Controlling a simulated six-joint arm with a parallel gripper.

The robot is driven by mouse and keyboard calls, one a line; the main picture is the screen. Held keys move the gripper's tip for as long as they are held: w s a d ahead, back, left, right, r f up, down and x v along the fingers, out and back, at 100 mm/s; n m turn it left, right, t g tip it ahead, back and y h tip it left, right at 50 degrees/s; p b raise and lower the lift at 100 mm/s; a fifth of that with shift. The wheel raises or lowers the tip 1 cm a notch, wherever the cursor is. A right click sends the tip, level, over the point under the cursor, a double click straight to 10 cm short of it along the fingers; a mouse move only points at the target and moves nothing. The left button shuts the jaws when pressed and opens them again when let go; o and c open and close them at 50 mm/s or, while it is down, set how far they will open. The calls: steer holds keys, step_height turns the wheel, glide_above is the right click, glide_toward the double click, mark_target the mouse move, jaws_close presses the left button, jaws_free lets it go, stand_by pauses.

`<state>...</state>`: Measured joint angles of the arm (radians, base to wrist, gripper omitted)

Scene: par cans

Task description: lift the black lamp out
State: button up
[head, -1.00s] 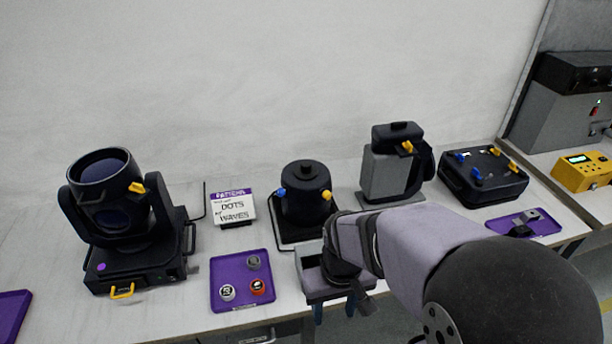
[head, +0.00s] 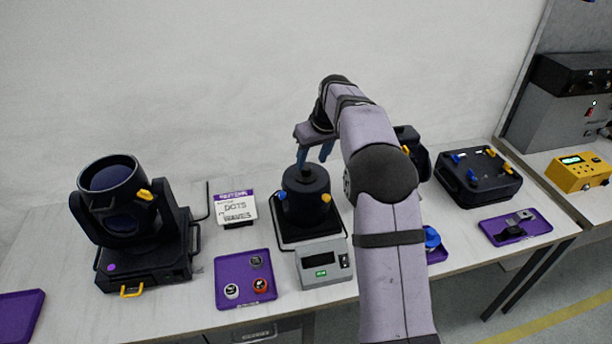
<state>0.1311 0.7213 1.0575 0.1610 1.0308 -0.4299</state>
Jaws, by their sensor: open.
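A black round can-shaped housing (head: 318,205) with a knob (head: 306,174) on top stands at the middle of the table in the head view. It has a blue clip on its left side and a yellow clip on its right. I cannot tell whether a separate lamp is inside it. My gripper (head: 312,164) points down with two blue fingers just above the housing, close to the knob. It is open, with nothing seen between the fingers. Whether a finger touches the knob is unclear.
A grey box with a green display (head: 325,265) sits in front of the housing. A purple tray (head: 229,264) with small round parts, a sign (head: 234,209) and a black moving-head light (head: 133,224) stand left. My arm partly hides things to the right; a black case (head: 478,180) stands beyond.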

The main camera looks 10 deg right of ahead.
mark_target(306, 167)
steer(key=shift+w+a+f+p, duration=0.1)
steer(key=shift+w+f+p, duration=0.65)
steer(key=shift+f, duration=0.25)
steer(key=shift+w+f+p, duration=0.65)
steer(key=shift+w+f, duration=0.05)
steer(key=shift+f, duration=0.3)
steer(key=shift+w+a+f+p, duration=0.1)
steer(key=shift+w+f+p, duration=0.65)
steer(key=shift+f, duration=0.25)
jaws_close()
